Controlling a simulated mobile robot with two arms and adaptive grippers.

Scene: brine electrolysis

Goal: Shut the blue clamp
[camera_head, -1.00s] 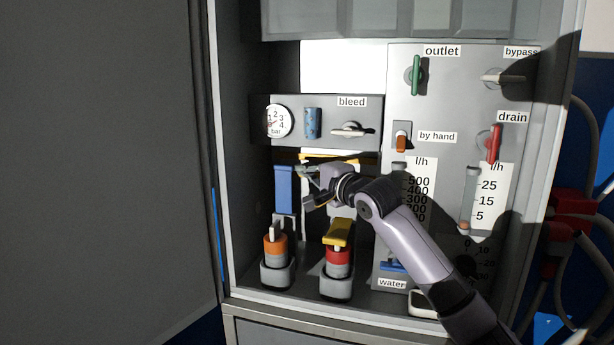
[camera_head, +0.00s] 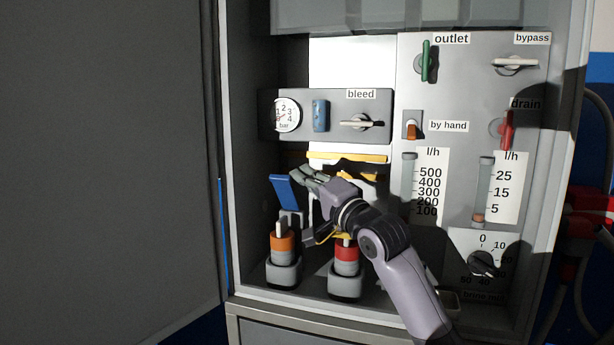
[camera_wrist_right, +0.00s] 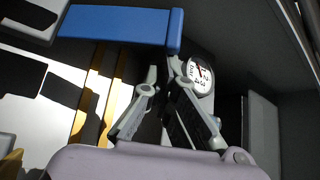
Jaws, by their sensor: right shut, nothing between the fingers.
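The blue clamp's lever (camera_head: 285,192) stands at the left of the cabinet, tilted with its top toward the left, above a grey bracket. In the right wrist view the blue lever (camera_wrist_right: 118,25) crosses the top left. My right gripper (camera_head: 300,176) is shut and empty, with its fingertips just right of the blue lever's upper part. In the wrist view the fingertips (camera_wrist_right: 162,68) come close below the lever's right end; I cannot tell whether they touch. My left gripper is not in view.
An orange-topped post (camera_head: 283,243) stands below the blue lever, and a red one (camera_head: 346,256) stands under my right wrist. The cabinet's left wall is close beside the lever.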

